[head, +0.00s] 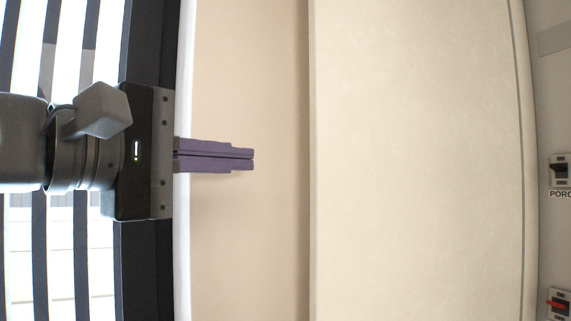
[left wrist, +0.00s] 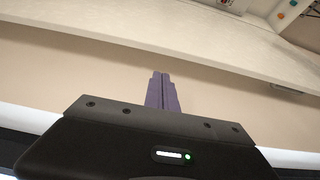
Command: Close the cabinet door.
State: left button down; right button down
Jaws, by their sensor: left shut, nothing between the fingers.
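A large beige panel (head: 415,160), seemingly the cabinet door, fills the middle and right of the head view. A straight vertical edge separates it from a slightly darker beige strip (head: 250,250) on its left. My left gripper (head: 253,159) comes in from the left, its purple fingers together and empty. The fingertips lie over the darker strip, short of the panel's edge in the picture; I cannot tell whether they touch anything. In the left wrist view, the shut fingers (left wrist: 161,75) point toward the beige surfaces. The door's hinge and full outline are out of view. My right gripper is not in view.
At the right edge of the head view, a grey face carries a dark switch (head: 561,170) and a red-handled switch (head: 559,304). The left wrist view shows a panel with coloured buttons (left wrist: 281,16) at upper right. Dark bars stand against bright white at the left of the head view.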

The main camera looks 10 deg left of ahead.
pick_arm(q)
jog(key=p+x, duration=0.2)
jog(key=x, duration=0.7)
jog(key=shift+w+d+r, duration=0.1)
jog(key=shift+w+d, duration=0.15)
jog(key=shift+d, duration=0.15)
jog(key=shift+s, duration=0.15)
